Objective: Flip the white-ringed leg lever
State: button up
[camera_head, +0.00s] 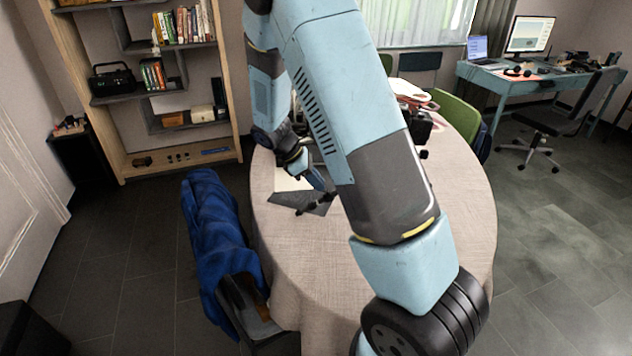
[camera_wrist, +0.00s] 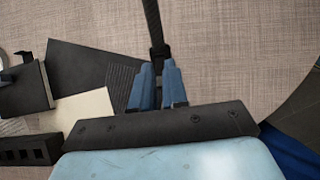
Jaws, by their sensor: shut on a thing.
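In the wrist view, my gripper (camera_wrist: 159,72) has its two blue fingers close together, shut on a thin black bar (camera_wrist: 152,22). The bar runs from between the fingertips to the top edge of the picture and looks like a tripod leg. In the head view, my gripper (camera_head: 322,184) is low over the table, partly hidden behind my arm. No white ring shows clearly in either view, and the lever cannot be made out. Most of the tripod is hidden.
The round table with a beige cloth (camera_head: 285,250) carries dark flat sheets (camera_wrist: 85,70) and a cream paper (camera_wrist: 85,115) beside my gripper. A chair with a blue jacket (camera_head: 215,235) stands at the left. The cloth beyond my fingers is mostly bare.

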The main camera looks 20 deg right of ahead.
jog(key=shift+d+r, duration=0.2)
jog(key=shift+d, duration=0.1)
jog(key=o, duration=0.5)
dwell(0.4)
jog(key=shift+v, duration=3.05)
jog(key=shift+s, duration=0.1)
